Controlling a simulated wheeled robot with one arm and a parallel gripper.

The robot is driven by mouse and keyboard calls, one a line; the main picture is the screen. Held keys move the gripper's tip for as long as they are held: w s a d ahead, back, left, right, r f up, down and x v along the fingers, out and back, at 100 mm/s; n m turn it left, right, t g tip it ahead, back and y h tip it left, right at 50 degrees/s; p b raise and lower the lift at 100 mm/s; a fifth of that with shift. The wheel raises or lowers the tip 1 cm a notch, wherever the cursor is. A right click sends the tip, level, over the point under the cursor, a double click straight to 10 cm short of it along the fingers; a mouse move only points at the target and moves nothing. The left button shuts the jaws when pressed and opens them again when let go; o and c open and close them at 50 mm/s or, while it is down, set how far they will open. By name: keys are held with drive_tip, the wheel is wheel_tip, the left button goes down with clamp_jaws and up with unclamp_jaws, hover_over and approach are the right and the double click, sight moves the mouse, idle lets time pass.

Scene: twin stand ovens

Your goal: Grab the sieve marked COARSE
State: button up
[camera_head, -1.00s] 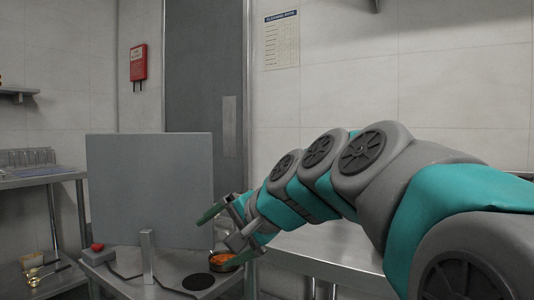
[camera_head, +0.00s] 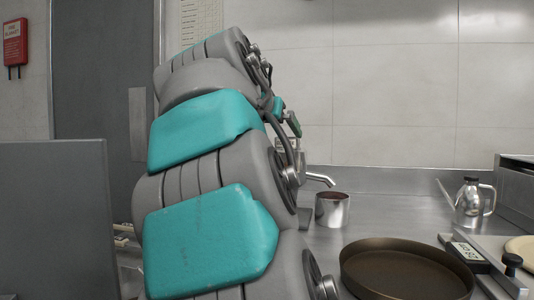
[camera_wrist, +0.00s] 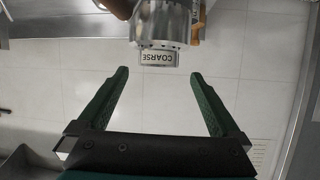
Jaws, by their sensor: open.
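In the wrist view a silver, round-sided metal sieve (camera_wrist: 160,24) hangs into the top of the picture. Its tag, which reads COARSE upside down, sits on its near edge. My gripper (camera_wrist: 158,74) is open, its two green fingers spread with nothing between them. The sieve and tag are beyond the fingertips, roughly centred on the gap and apart from them. In the head view my arm hides most of the gripper; a green finger part (camera_head: 292,124) shows at its right side. I cannot tell the sieve for sure in the head view.
A metal cup (camera_head: 332,211) stands on the steel counter (camera_head: 390,215). A dark round pan (camera_head: 405,270), a metal jug (camera_head: 473,202) and a small dark display box (camera_head: 466,253) are at the right. A grey panel (camera_head: 55,220) stands at the left. Orange-brown items flank the sieve.

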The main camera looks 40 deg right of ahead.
sight(288, 140)
drive_tip(key=x, duration=0.3)
drive_tip(key=shift+d+r, duration=0.1)
drive_tip(key=shift+r, duration=0.2)
drive_tip(key=x, duration=0.5)
drive_tip(key=shift+w+d+f+p, duration=0.15)
drive_tip(key=shift+d+p, duration=0.15)
drive_tip(key=shift+p, duration=0.1)
drive_tip(key=c, duration=1.2)
drive_tip(key=shift+c, duration=0.2)
